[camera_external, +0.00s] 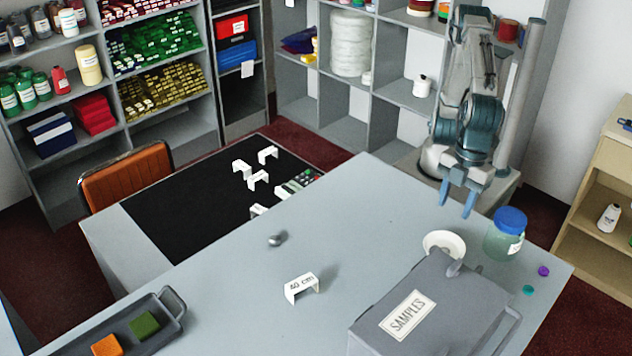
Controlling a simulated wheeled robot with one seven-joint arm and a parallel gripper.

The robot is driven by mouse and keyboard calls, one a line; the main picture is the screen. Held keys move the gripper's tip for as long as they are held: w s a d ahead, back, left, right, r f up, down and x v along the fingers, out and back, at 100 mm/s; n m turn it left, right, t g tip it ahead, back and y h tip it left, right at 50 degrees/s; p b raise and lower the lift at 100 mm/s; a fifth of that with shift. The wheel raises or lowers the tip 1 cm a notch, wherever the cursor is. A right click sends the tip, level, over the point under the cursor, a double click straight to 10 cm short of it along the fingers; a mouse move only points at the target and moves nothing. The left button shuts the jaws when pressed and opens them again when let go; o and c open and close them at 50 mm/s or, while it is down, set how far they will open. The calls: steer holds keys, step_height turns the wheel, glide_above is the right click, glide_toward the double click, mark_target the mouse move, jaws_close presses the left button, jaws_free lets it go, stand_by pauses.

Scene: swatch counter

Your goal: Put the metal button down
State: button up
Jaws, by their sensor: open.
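My gripper (457,197) hangs above the counter's far right part, fingers pointing down and apart. Nothing shows between the fingers. A small shiny grey lump (277,239) rests on the counter (370,225), well left of my gripper; it may be the metal button, but it is too small to be sure. A teal button (528,290) and a purple button (543,271) lie flat near the counter's right edge; neither looks metal.
A clear jar with a blue lid (510,219) stands right of the dish. A white "40 cm" bracket (301,287) stands mid-counter. A grey tray (170,335) with orange and green swatches is lower left. White brackets stand on the black mat (180,215). The counter's middle is mostly clear.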

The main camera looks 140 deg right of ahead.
steer(key=shift+s+d+r, duration=0.1)
steer(key=shift+r, duration=0.55)
steer(key=s+d+f, duration=0.3)
steer(key=s+d, duration=0.6)
steer(key=d, duration=0.3)
steer(key=s+d+f+t, duration=0.1)
steer(key=s+d+f, duration=0.2)
steer(key=s+d, duration=0.5)
steer(key=d, duration=0.4)
steer(key=shift+s+d+f, duration=0.25)
steer(key=shift+s+d, duration=0.1)
steer(key=shift+d, duration=0.05)
